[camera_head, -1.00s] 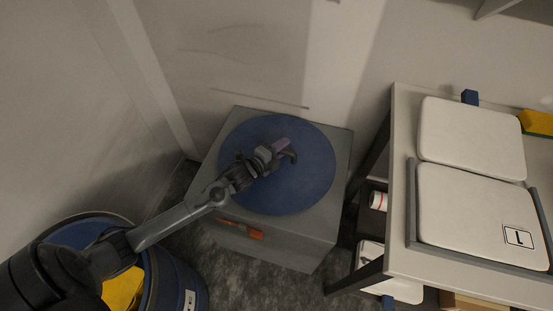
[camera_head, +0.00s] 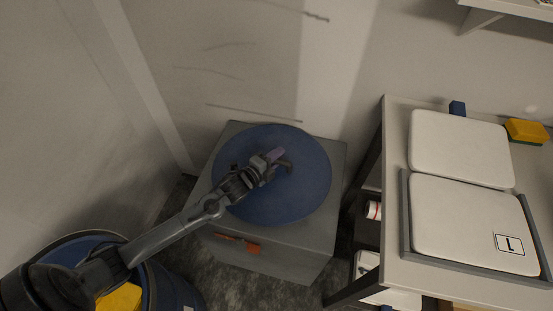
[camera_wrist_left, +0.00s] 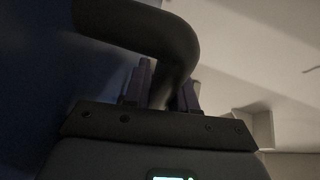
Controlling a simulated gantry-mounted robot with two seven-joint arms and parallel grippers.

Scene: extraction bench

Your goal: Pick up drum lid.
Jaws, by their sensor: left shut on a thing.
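The drum lid (camera_head: 305,185) is a round blue disc over the top of a grey box in the head view. It has a dark curved handle near its middle. My left gripper (camera_head: 281,160) is over the middle of the lid and shut on that handle. In the left wrist view the handle (camera_wrist_left: 180,35) arches up and passes between the purple fingers of the left gripper (camera_wrist_left: 162,85). I cannot tell whether the lid touches the box. My right gripper is not in view.
The grey box (camera_head: 285,262) stands against the wall, with an orange-handled tool (camera_head: 252,247) on it. An open blue drum (camera_head: 175,290) with yellow contents (camera_head: 120,298) is at the lower left. A table (camera_head: 395,150) with white pads (camera_head: 470,225) and a yellow sponge (camera_head: 527,131) is at right.

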